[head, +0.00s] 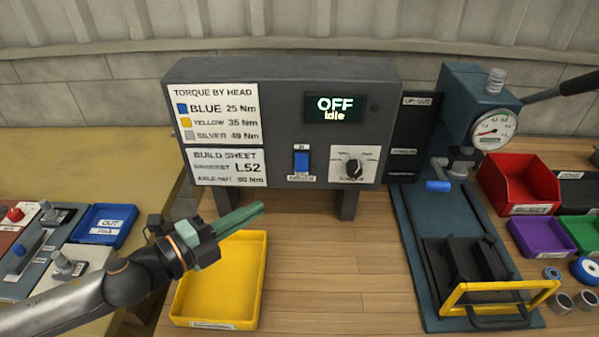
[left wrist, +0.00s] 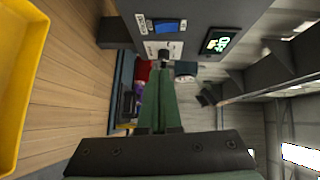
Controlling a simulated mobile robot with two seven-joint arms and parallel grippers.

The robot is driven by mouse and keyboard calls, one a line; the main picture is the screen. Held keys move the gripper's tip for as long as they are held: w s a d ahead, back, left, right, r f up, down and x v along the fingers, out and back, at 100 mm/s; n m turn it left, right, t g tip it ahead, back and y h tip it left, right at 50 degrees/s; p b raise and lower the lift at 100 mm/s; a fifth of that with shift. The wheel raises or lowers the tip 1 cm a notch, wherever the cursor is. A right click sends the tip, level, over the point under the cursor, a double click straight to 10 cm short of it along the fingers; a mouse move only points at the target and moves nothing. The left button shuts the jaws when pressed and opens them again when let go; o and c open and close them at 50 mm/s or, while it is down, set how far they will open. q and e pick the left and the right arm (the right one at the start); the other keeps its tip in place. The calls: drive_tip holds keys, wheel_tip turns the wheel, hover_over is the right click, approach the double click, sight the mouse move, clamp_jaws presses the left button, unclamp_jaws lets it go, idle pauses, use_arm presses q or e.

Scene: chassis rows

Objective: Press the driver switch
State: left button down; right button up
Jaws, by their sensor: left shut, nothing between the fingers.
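The driver switch (head: 301,161) is a blue rocker on the front of a dark grey control box (head: 280,130). It also shows in the left wrist view (left wrist: 168,25), above the fingertips. The display (head: 333,107) reads "OFF" and "Idle". My left gripper (head: 258,209) is shut and empty, its green fingers together. It is in front of the box, below and left of the switch and apart from it, over a yellow tray. In the left wrist view the closed fingers (left wrist: 163,72) point past a dark knob (left wrist: 164,55). My right gripper is not in view.
The torque knob (head: 352,167) is right of the switch. A yellow tray (head: 262,290) lies under my left gripper. A press with a gauge (head: 491,131) stands at right beside red (head: 518,183) and purple bins (head: 540,238).

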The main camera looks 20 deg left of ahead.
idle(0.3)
use_arm(q)
drive_tip(key=p, duration=0.3)
approach(307, 170)
drive_tip(key=d+x, duration=0.1)
drive_tip(key=x, duration=0.4)
drive_tip(key=shift+w+a, duration=0.3)
drive_tip(key=shift+w, duration=0.05)
